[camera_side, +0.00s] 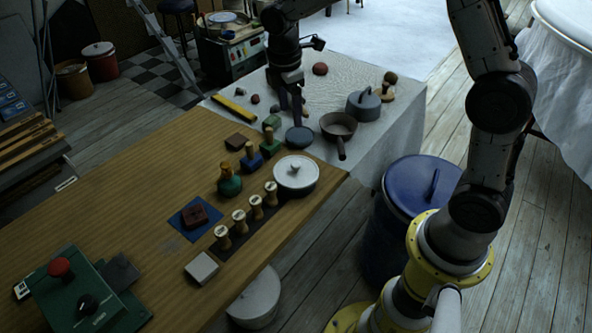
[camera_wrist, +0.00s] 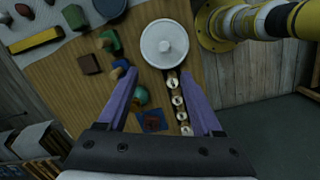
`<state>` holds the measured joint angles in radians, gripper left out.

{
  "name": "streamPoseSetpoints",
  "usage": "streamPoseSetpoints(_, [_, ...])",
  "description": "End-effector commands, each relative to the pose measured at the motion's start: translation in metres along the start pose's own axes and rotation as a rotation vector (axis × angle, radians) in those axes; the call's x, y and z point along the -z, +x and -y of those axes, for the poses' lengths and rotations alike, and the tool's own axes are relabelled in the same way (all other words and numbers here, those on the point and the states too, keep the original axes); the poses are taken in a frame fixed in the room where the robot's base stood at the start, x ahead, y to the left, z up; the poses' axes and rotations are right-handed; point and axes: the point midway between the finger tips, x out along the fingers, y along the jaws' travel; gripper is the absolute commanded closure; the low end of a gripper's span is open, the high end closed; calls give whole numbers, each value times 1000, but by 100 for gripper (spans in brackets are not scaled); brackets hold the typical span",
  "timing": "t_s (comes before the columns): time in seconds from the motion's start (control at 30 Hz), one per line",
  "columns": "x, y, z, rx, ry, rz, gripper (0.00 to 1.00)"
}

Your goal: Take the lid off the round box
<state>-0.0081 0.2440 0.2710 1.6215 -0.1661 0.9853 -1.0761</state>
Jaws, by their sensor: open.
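A round white box with a knobbed lid (camera_side: 296,172) stands near the table's right edge in the side view. The lid looks seated on it. The wrist view shows the white lid (camera_wrist: 164,43) from above, with its knob near the middle. My gripper (camera_side: 291,108) is open and empty, with its fingers pointing down. In the side view it appears farther back than the white box and apart from it. In the wrist view the purple fingers (camera_wrist: 162,75) are spread, and the lid lies ahead, between and beyond their tips. The box wall is mostly hidden there.
Several stamps (camera_side: 239,221) stand in a row close to the white box. A green bottle (camera_side: 230,184) and a blue-based stamp (camera_side: 252,160) are to its left. A dark blue round piece (camera_side: 299,138) and a brown pan (camera_side: 339,126) are behind.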

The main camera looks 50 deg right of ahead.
Motion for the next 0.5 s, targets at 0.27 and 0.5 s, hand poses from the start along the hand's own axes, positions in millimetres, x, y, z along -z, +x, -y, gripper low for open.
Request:
streamPoseSetpoints(0.27, [4,46,5,81,-11,34,33])
streamPoseSetpoints(0.5, [2,89,9,84,-9,36,33])
